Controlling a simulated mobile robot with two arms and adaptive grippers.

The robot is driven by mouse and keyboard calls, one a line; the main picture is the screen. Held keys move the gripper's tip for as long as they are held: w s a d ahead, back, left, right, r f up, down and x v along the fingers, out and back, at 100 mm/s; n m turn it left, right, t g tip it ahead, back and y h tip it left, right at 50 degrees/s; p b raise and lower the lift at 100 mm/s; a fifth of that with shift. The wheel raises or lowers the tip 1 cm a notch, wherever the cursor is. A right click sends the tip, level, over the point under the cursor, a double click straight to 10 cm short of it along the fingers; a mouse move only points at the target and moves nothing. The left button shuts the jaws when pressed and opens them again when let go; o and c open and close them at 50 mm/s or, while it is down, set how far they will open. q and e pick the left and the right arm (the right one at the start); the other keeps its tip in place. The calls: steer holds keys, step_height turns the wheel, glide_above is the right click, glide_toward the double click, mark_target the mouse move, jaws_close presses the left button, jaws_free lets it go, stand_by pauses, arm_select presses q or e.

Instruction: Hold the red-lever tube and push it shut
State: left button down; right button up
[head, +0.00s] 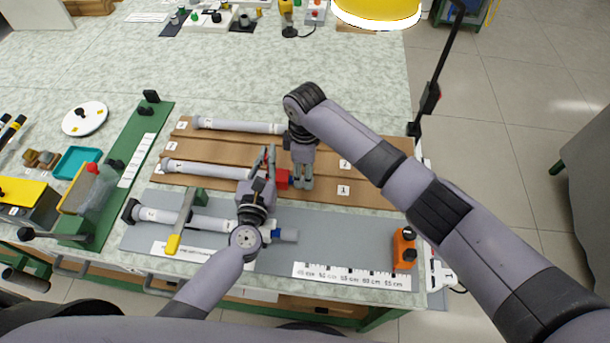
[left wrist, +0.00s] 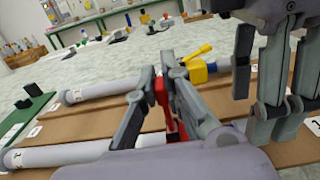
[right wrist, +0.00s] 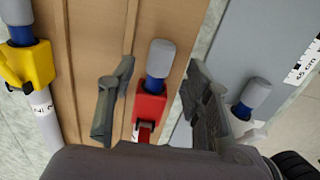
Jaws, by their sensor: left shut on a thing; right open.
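My right gripper (head: 302,184) is open, pointing down by the tube's capped end. In the right wrist view, the red clamp sits between its spread fingers. Exact finger contact is hidden.
A yellow-lever tube (head: 235,125) lies behind on the rack (head: 375,170).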

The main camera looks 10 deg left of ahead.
step_height(320, 180, up, 8)
steer(key=shift+r, duration=0.2)
stand_by(0.9)
arm_select(q)
steer(key=c, duration=1.6)
jaws_free()
steer(key=shift+c, duration=0.2)
steer(key=shift+s, duration=0.1)
